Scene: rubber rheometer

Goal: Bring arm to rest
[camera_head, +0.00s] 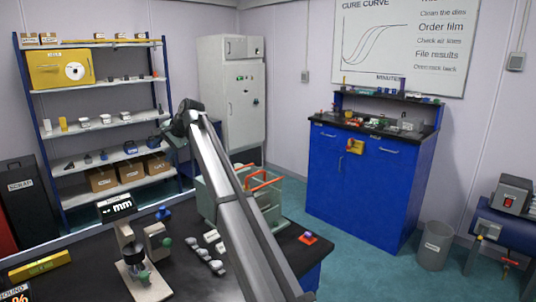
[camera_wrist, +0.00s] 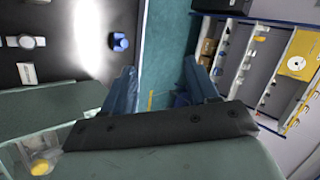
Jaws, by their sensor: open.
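My gripper (camera_wrist: 163,85) shows in the wrist view with its two blue fingers spread wide apart. Nothing is held between them; teal floor and a thin yellow strip show through the gap. In the head view my grey arm (camera_head: 231,200) reaches from the bottom edge up and left over the dark bench, bending at a dark joint near the shelf rack. The fingers are not clear in the head view.
The dark bench (camera_head: 85,245) holds a gauge stand (camera_head: 133,262), a yellow box (camera_head: 40,266) and small white pieces. A green-grey bin with an orange handle (camera_head: 264,179) stands beside my arm. A shelf rack (camera_head: 105,91) and blue cabinet (camera_head: 352,185) stand behind; floor lies between.

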